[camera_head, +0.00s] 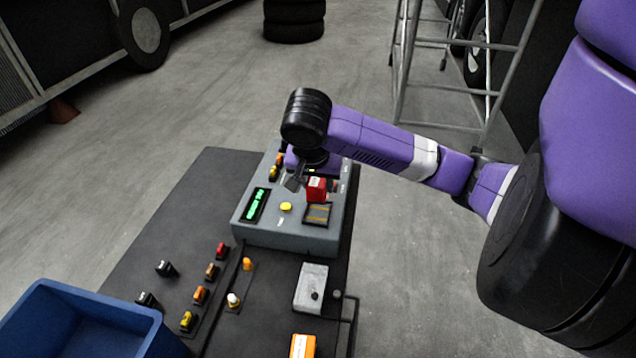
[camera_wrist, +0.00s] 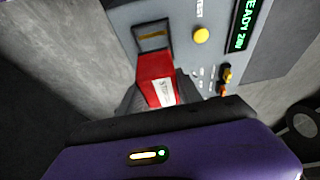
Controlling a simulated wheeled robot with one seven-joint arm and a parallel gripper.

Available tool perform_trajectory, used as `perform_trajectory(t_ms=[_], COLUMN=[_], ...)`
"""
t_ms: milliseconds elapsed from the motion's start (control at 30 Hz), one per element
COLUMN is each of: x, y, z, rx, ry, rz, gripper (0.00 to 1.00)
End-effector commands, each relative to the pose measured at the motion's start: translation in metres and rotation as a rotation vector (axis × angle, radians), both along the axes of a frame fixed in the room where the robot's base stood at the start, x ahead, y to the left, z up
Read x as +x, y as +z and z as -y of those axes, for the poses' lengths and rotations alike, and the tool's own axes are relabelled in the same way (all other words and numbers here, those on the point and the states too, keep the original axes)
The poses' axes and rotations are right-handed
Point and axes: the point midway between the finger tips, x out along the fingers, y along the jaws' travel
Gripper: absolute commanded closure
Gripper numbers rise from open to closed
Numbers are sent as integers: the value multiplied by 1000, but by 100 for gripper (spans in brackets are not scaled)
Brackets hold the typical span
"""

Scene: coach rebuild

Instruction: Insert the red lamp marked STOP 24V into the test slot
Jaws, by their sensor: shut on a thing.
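The red lamp (camera_head: 316,187) with a white label is between the fingers of my gripper (camera_head: 305,180). It also shows in the wrist view (camera_wrist: 156,68), with a dark finger on each side; the label's print is too small to read surely. The test slot (camera_head: 318,214), a dark recess with an orange stripe, is in the top of the grey tester (camera_head: 262,235). In the wrist view the slot (camera_wrist: 153,36) lies just beyond the lamp's far end. The lamp appears apart from the slot, above the tester's top; the exact height is unclear.
The tester has a yellow button (camera_head: 286,207) and a lit green display (camera_head: 256,203). Several small lamps (camera_head: 200,294) stand on the dark bench (camera_head: 150,235). A blue bin (camera_head: 80,300), a grey box (camera_head: 311,287) and an orange box (camera_head: 303,346) are nearer.

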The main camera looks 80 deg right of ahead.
Motion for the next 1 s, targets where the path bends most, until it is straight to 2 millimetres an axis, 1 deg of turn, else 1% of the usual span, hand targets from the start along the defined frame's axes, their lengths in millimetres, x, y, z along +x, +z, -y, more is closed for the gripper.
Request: perform_trajectory(t_ms=[533, 667, 1000], x=[0, 0, 0], y=[-46, -50, -49], z=[0, 0, 0], rx=[-1, -1, 0], ry=[-1, -1, -1], rz=[0, 0, 0], gripper=[100, 100, 100])
